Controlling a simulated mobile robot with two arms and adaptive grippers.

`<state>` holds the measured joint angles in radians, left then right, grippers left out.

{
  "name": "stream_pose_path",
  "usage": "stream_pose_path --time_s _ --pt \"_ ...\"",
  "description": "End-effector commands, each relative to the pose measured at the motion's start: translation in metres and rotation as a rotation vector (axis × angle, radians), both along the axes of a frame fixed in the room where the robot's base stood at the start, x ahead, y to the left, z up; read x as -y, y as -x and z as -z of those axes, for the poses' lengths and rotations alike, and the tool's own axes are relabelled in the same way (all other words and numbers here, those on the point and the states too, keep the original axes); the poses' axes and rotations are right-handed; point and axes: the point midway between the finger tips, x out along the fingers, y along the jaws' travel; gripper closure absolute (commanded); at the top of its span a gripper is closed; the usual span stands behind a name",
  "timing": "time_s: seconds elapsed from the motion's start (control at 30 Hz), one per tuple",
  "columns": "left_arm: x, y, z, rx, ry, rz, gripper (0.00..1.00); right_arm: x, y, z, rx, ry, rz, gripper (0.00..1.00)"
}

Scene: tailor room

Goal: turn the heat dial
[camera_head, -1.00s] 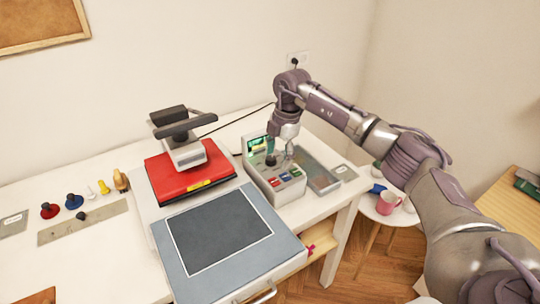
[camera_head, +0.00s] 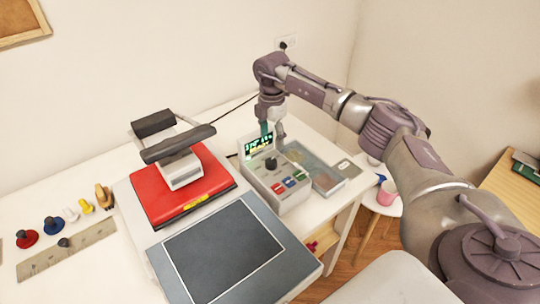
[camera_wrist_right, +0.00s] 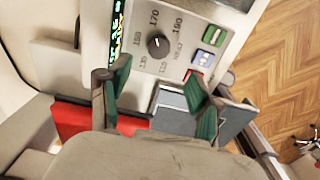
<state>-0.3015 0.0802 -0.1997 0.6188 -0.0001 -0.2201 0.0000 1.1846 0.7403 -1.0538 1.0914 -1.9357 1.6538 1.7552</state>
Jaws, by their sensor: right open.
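The heat dial is a dark round knob (camera_head: 271,164) on the sloped top of a light grey control box (camera_head: 262,190). In the right wrist view the knob (camera_wrist_right: 157,45) sits inside a ring of printed numbers, including 150, 170 and 190. My right gripper (camera_head: 271,134) is open just above and behind the knob, apart from it. In the right wrist view its green-padded fingers (camera_wrist_right: 160,95) are spread with nothing between them. My left gripper is not in view.
A heat press with a red upper plate (camera_head: 171,191) and grey lower plate (camera_head: 222,249) stands left of the box. A grey tray (camera_head: 318,172) lies right of it. Several colored knobs (camera_head: 54,225) lie at the left.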

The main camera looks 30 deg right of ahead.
Motion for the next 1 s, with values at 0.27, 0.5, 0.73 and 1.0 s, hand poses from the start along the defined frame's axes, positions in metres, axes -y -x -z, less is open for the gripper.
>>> stream_pose_path --time_s 0.27,0.5,0.73,1.0 --pt "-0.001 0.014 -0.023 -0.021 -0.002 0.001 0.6 -0.001 0.001 0.058 -0.004 -0.001 0.0 0.36" --pt "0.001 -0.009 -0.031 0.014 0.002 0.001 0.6 -0.001 0.0 0.09 -0.001 -0.001 0.0 0.36" --pt "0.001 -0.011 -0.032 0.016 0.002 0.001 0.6 0.0 0.0 0.099 0.0 0.0 -0.001 0.36" --pt "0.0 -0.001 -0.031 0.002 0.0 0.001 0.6 0.0 0.0 0.098 0.0 0.0 -0.001 0.52"
